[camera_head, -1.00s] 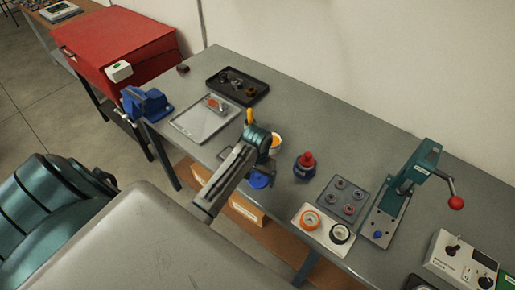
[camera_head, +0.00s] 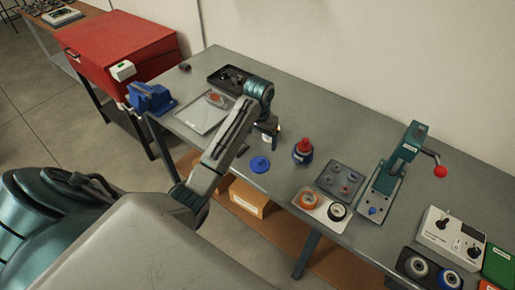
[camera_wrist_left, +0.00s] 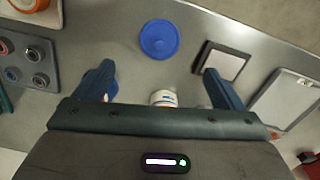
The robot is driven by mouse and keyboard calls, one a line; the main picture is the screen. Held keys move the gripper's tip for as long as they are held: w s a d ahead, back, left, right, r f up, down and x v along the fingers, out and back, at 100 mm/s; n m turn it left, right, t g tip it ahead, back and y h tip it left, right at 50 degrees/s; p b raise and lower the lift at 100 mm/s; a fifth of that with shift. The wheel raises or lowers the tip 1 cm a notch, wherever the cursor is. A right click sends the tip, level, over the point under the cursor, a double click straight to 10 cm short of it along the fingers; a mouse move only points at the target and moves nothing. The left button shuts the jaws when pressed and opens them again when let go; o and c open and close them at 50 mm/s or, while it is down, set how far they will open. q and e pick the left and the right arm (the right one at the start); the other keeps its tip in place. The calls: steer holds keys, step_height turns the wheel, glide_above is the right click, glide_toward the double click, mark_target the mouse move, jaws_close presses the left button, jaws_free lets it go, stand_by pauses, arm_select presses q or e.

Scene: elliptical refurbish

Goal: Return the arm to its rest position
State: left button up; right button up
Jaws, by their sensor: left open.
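My left arm reaches over the grey workbench (camera_head: 330,110) in the head view, bending down at a teal joint. My left gripper (camera_head: 266,134) hangs above the bench, near the red-and-blue bottle (camera_head: 303,151) and a blue disc (camera_head: 260,165). In the left wrist view, the left gripper (camera_wrist_left: 160,80) has its two fingers wide apart. A small white jar (camera_wrist_left: 163,98) shows between them, partly cut off by the gripper body. I cannot tell how far below the fingers it is. The blue disc (camera_wrist_left: 159,40) lies beyond the fingertips. My right gripper is in neither view.
A grey tray (camera_head: 203,117), a dark tray (camera_head: 222,78) and a blue vise (camera_head: 150,99) are to the left. A parts plate (camera_head: 341,180), a white tray with rings (camera_head: 320,208), a lever press (camera_head: 398,165) and a control box (camera_head: 449,235) stand right.

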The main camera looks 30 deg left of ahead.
arm_select(q)
steer(key=s+d+f+m+t, duration=0.15)
steer(key=s+f, duration=0.25)
steer(key=s, duration=0.4)
steer(key=s+d+f, duration=0.3)
steer(key=s, duration=0.5)
steer(key=s+d+r+t, duration=0.1)
steer(key=s+r, duration=0.1)
steer(key=s, duration=0.6)
steer(key=s+d+r+t, duration=0.1)
steer(key=s+d+r, duration=0.1)
steer(key=s, duration=0.6)
step_height(320, 180, down, 38)
steer(key=a+r+g+y+b, duration=0.1)
steer(key=a+b, duration=0.2)
steer(key=b, duration=0.5)
steer(key=s+f+b, duration=0.3)
steer(key=s+f, duration=0.6)
steer(key=f, duration=0.4)
steer(key=s+a+f+g+b, duration=0.1)
steer(key=s+f+b, duration=0.2)
steer(key=s+f, duration=0.6)
step_height(320, 180, down, 5)
steer(key=shift+s, duration=0.35)
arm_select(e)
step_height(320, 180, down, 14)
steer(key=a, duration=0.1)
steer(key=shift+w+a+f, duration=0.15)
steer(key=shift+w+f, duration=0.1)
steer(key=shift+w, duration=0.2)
